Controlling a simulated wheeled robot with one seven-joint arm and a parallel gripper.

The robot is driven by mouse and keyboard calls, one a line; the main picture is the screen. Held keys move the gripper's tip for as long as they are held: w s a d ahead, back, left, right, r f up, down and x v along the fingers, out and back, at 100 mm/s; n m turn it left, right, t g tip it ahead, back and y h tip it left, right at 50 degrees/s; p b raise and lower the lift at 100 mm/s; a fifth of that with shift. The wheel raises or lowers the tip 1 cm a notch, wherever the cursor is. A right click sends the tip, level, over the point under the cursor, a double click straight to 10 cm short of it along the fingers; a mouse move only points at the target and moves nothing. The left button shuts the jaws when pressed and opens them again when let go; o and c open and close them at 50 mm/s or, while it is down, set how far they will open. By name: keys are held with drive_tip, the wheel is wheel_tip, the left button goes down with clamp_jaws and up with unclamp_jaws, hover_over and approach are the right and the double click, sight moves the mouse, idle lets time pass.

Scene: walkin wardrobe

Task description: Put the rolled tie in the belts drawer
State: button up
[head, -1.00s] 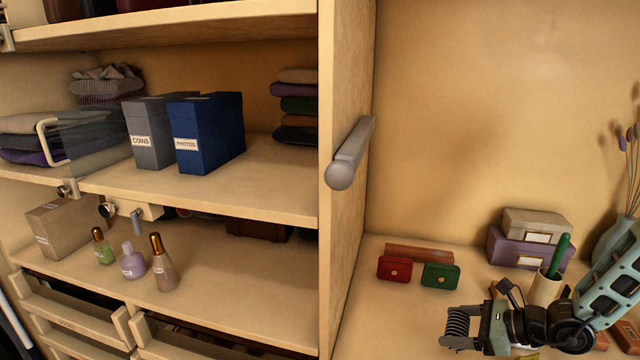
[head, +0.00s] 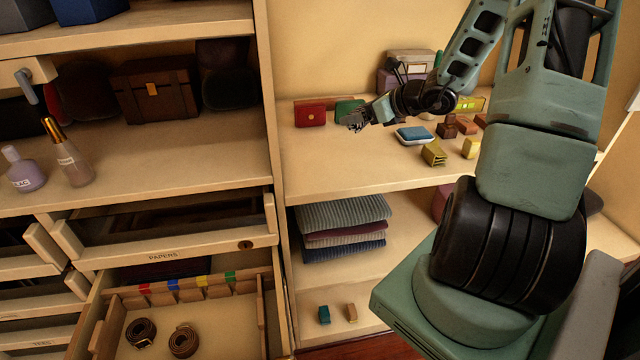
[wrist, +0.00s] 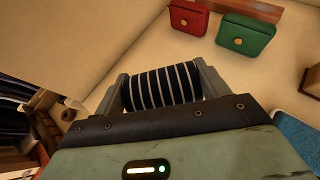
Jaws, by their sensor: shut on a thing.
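The rolled tie (wrist: 160,88), dark with pale stripes, sits between the two fingers of my gripper (wrist: 162,90) in the wrist view. My gripper is shut on it. In the head view my gripper (head: 354,122) is small, over the right-hand shelf close in front of a green box, and the tie is hard to make out there. An open drawer (head: 262,318) at the lower left holds two coiled brown belts (head: 140,332) (head: 184,340). A divider with coloured tabs (head: 188,284) crosses it behind the belts. Its front label is out of view.
A drawer labelled PAPERS (head: 165,256) is just above the belts drawer. An upright panel (head: 272,150) separates the drawers from the right-hand shelf. Folded clothes (head: 343,228) lie below.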

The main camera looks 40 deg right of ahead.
drive_tip(key=shift+s+a, duration=0.1)
hover_over(355, 159)
wheel_tip(355, 159, down, 5)
drive_tip(key=shift+r, duration=0.1)
drive_tip(key=shift+f, duration=2.4)
drive_tip(key=shift+f+b, duration=0.25)
drive_tip(key=shift+b, duration=0.15)
drive_tip(key=o, duration=1)
drive_tip(key=shift+r, duration=0.1)
drive_tip(key=shift+r, duration=0.15)
